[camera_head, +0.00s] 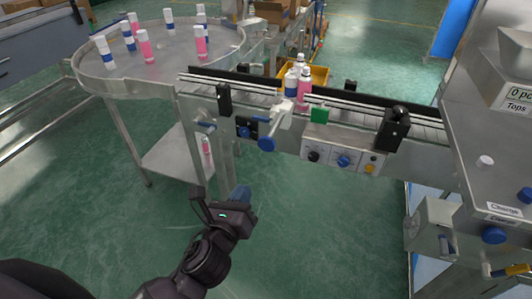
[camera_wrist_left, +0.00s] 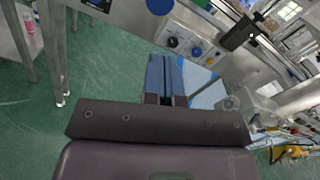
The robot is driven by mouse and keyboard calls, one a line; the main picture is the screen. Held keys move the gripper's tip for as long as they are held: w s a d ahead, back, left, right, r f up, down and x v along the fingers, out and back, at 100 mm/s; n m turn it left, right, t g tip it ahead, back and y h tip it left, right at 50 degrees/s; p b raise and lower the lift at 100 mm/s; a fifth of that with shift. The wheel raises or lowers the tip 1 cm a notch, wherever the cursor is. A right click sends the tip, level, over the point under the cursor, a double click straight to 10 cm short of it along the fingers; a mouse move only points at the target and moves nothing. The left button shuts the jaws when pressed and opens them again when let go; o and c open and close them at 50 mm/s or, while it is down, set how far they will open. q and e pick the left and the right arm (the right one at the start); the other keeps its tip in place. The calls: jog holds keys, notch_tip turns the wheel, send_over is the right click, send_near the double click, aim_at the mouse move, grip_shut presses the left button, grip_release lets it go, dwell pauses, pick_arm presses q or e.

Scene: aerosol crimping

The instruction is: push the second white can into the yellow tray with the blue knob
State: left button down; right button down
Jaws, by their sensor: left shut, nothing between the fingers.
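My left gripper (camera_head: 242,194) is shut and empty, in the air below and in front of the conveyor. Its blue fingers (camera_wrist_left: 166,78) are together in the left wrist view. The blue knob (camera_head: 267,144) is on the conveyor's front, above and right of the gripper and apart from it; a blue knob also shows at the top of the left wrist view (camera_wrist_left: 160,5). A white can with a blue band (camera_head: 291,82) stands at the conveyor's gap beside a pink bottle (camera_head: 304,87). The yellow tray (camera_head: 320,73) is behind the conveyor, partly hidden. My right gripper is out of view.
A round steel table (camera_head: 100,76) at the left holds several white-and-blue cans and pink bottles. A control panel (camera_head: 340,151) with knobs is right of the gap. A steel machine (camera_head: 485,150) stands at the right. The floor in front of the conveyor is clear.

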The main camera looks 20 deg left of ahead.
pick_arm(q)
jog(key=m, duration=0.3)
jog(key=shift+a+m, duration=0.1)
jog(key=shift+m, duration=0.2)
send_near(266, 147)
jog(key=w, duration=0.6)
jog(key=shift+w, duration=0.7)
